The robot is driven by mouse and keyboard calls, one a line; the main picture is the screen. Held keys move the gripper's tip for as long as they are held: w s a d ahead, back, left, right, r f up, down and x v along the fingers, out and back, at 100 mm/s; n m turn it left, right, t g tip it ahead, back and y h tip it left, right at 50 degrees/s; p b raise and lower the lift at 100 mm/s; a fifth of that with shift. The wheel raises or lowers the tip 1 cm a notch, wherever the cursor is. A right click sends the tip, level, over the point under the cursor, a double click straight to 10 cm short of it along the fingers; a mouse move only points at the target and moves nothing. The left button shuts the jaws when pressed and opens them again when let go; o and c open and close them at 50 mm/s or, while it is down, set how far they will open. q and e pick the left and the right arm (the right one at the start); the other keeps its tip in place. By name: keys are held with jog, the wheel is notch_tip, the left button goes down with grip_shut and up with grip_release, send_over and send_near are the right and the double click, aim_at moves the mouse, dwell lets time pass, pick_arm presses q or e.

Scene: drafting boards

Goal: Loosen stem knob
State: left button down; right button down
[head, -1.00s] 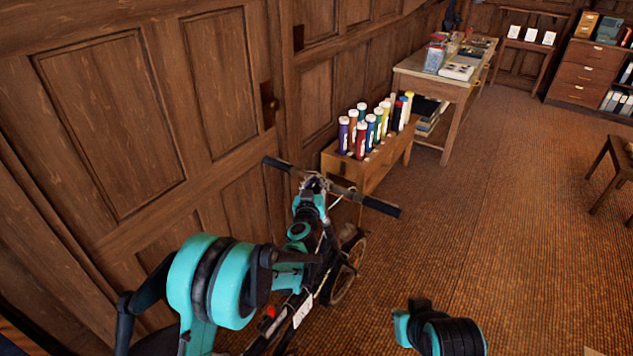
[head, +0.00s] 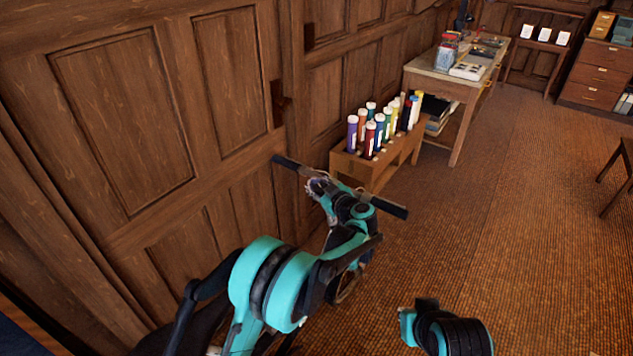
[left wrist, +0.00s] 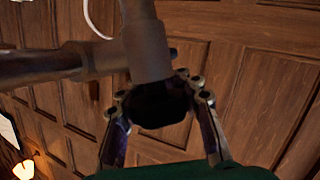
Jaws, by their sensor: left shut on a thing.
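A bicycle stands by the panelled wall, its dark handlebar (head: 388,206) crossing in front of the wall in the head view. My left gripper (head: 326,188) is at the middle of the handlebar, by the stem, which my arm largely hides. In the left wrist view, the fingers of my left gripper (left wrist: 163,122) are shut on a black stem knob (left wrist: 160,103), one finger on each side. The grey stem tube (left wrist: 147,42) and a bar joining it from the left show just above the knob. My right gripper is outside the views.
A low wooden rack (head: 375,170) holding several coloured tubes stands close beyond the handlebar. A work table (head: 440,85) with books stands behind it. The wooden wall (head: 120,120) is close on the left. The brown floor (head: 520,220) to the right is open.

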pick_arm(q)
jog(key=shift+s+a+f+n+g+y+p, duration=0.1)
jog(key=shift+a+n+g+y+p, duration=0.1)
jog(key=shift+n+g+y, duration=0.3)
jog(key=shift+s+a+r+n+g+y+p, duration=0.1)
jog(key=shift+s+n+g+y+p, duration=0.15)
jog(key=shift+n+g, duration=0.45)
jog(key=shift+a+f+n+g+y+p, duration=0.1)
jog(key=shift+n+g+y+p, duration=0.05)
jog(key=shift+n+g+y, duration=0.4)
jog(key=shift+s+a+f+n+g+y+p, duration=0.1)
jog(key=shift+s+n+g+y+p, duration=0.1)
jog(key=shift+n+g, duration=0.35)
jog(key=shift+s+a+n+g+y+p, duration=0.1)
jog(key=shift+n+g+p, duration=0.15)
jog(key=shift+g, duration=0.35)
jog(key=shift+s+f+n+g+p, duration=0.15)
jog(key=shift+s+n+g+p, duration=0.15)
jog(key=shift+n+g, duration=0.6)
jog(key=c, duration=1)
grip_release()
jog(key=shift+a, duration=0.1)
jog(key=v, duration=1.2)
jog(key=shift+f, duration=0.2)
jog(key=shift+w, duration=0.15)
